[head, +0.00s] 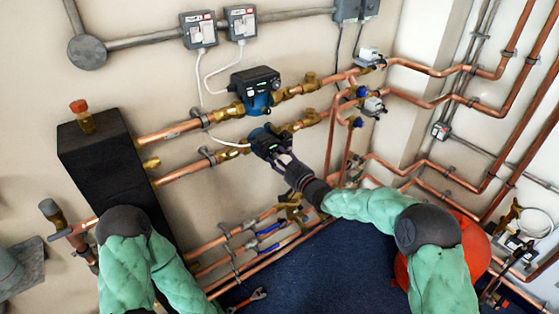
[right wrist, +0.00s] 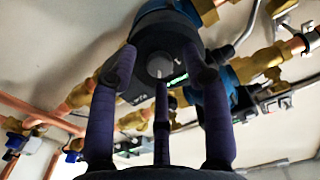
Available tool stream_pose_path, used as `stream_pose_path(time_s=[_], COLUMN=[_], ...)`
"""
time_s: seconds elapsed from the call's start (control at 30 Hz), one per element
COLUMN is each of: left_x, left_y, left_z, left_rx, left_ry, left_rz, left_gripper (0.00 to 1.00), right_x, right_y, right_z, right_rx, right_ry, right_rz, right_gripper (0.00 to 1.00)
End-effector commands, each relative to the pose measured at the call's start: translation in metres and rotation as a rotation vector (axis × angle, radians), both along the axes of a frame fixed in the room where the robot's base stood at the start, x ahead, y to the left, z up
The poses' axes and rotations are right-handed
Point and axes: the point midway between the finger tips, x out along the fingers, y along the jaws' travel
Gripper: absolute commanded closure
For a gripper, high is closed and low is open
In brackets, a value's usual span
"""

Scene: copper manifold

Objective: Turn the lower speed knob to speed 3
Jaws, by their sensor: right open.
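The lower pump (head: 268,143) has a dark control head with a small green display and sits on the lower copper pipe run. In the right wrist view its round grey speed knob (right wrist: 159,65) faces me, with the green display (right wrist: 177,80) beside it. My right gripper (head: 284,164) is open close in front of the lower pump. Its three dark fingers spread around the knob, and I cannot tell if any fingertip touches it. The knob's speed marking is too small to read. My left arm shows at the lower left, but its gripper is out of view.
The upper pump (head: 257,86) sits just above the lower one. Copper pipes with brass valves run on both sides. Grey switch boxes (head: 199,30) hang above, with white cables. A black box (head: 103,160) stands at left. A wrench (head: 249,299) lies on the blue floor.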

Motion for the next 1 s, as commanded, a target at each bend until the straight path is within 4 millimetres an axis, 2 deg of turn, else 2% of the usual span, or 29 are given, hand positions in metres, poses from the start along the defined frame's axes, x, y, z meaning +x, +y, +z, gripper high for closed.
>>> stream_pose_path(time_s=[0.03, 0.2, 0.57, 0.87, 0.9, 0.97, 1.0], left_x=[0.0, 0.0, 0.0, 0.0, 0.0, 0.0, 0.0], left_y=[0.0, 0.0, 0.0, 0.0, 0.0, 0.0001, 0.0001], left_z=[0.0001, 0.0, 0.0096, 0.0089, 0.0088, 0.0088, 0.0088], left_rx=[0.0, 0.0, 0.0, 0.0, 0.0, 0.0, 0.0], left_ry=[0.0, 0.0, 0.0, 0.0, 0.0, 0.0, 0.0], left_rz=[0.0, 0.0, 0.0, 0.0, 0.0, 0.0, 0.0], left_gripper=[0.6, 0.6, 0.6, 0.6, 0.6, 0.6, 0.6], right_x=[-0.0001, -0.0002, -0.0001, -0.0001, -0.0001, -0.0001, -0.0001], right_y=[-0.0001, -0.0001, 0.0, -0.0002, -0.0002, -0.0002, -0.0002], right_z=[0.0, -0.0001, 0.0008, -0.0001, -0.0001, -0.0001, -0.0001], right_rx=[0.0, 0.0, 0.084, 0.098, 0.098, 0.098, 0.097], right_ry=[0.0, 0.0, 0.062, 0.071, 0.071, 0.071, 0.071], right_rz=[0.0, 0.0, 0.0, 0.0, 0.0, 0.0, 0.0], right_gripper=[0.54, 1.0, 1.0, 1.0, 0.67, 0.52, 0.52])
